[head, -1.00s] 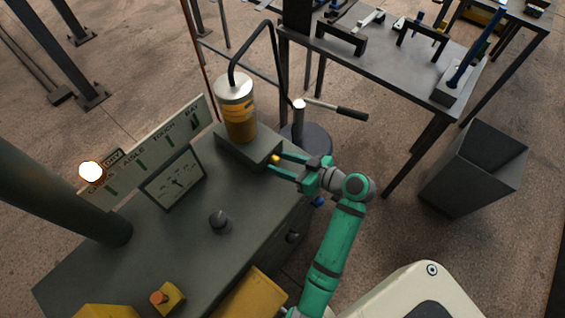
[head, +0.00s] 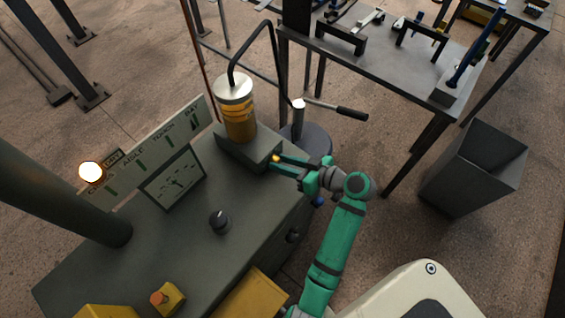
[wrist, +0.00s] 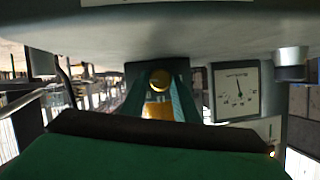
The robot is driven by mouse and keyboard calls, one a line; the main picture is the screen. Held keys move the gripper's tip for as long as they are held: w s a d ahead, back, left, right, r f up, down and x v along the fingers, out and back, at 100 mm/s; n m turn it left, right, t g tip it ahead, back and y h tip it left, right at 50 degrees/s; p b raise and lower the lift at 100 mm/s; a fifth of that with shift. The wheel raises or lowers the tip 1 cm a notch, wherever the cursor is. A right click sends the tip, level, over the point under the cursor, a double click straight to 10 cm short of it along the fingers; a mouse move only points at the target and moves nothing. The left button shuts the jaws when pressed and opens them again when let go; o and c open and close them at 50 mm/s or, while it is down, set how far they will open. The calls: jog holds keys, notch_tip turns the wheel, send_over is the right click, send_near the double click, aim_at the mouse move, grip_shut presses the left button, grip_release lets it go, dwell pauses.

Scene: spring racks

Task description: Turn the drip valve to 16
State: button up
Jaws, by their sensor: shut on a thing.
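The drip valve looks to be the small yellow knob (head: 276,159) on the front of the dark block under the amber oil cup (head: 240,122). In the wrist view the round brass-coloured knob (wrist: 160,78) sits between my green fingers. My gripper (head: 277,165) is shut on this knob. A square white dial gauge (head: 174,178) with a needle leans on the bench; it also shows in the wrist view (wrist: 237,92). Its numbers are too small to read surely.
A dark round knob (head: 219,221) stands on the grey-green bench (head: 150,245). An orange button on a yellow box (head: 168,298) is at the front. A lit lamp (head: 90,172) is at the left. A dark bin (head: 474,170) and a tool table (head: 385,60) stand to the right.

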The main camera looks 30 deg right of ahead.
jog(key=shift+w, duration=0.1)
jog(key=shift+d+m+y, duration=0.1)
jog(key=shift+m+y, duration=1.1)
jog(key=shift+m, duration=0.5)
jog(key=shift+w, duration=0.1)
jog(key=o, duration=1.1)
jog(key=shift+c, duration=0.2)
jog(key=shift+f, duration=0.1)
jog(key=shift+d, duration=0.1)
jog(key=shift+s, duration=0.2)
